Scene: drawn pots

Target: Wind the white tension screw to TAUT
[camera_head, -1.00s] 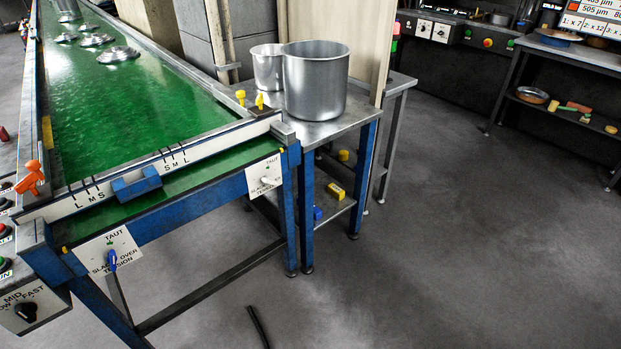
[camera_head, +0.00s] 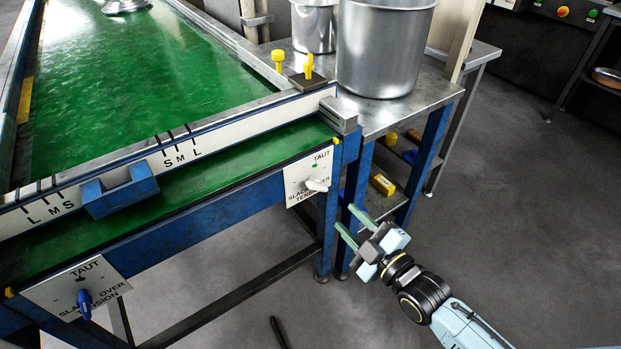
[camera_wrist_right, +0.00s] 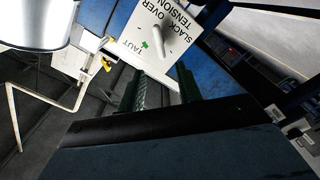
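The white tension screw (camera_head: 317,185) sits on the right-hand white plate (camera_head: 296,172) on the blue frame. The plate reads TAUT at the top with a green mark, and SLACK and OVER below. The screw's handle looks turned sideways, but its exact setting is too small to tell. My right gripper (camera_head: 346,217) is open and empty, below and right of the screw and apart from it. In the right wrist view its two dark green fingers (camera_wrist_right: 161,84) are spread, with the plate (camera_wrist_right: 148,32) beyond them. My left gripper is not in view.
A blue screw (camera_head: 84,303) sits on a similar plate at the left. A blue slider (camera_head: 120,192) rides the scale rail above the green belt (camera_head: 130,80). A metal table with a large pot (camera_head: 385,45) stands behind the plate. The floor at right is clear.

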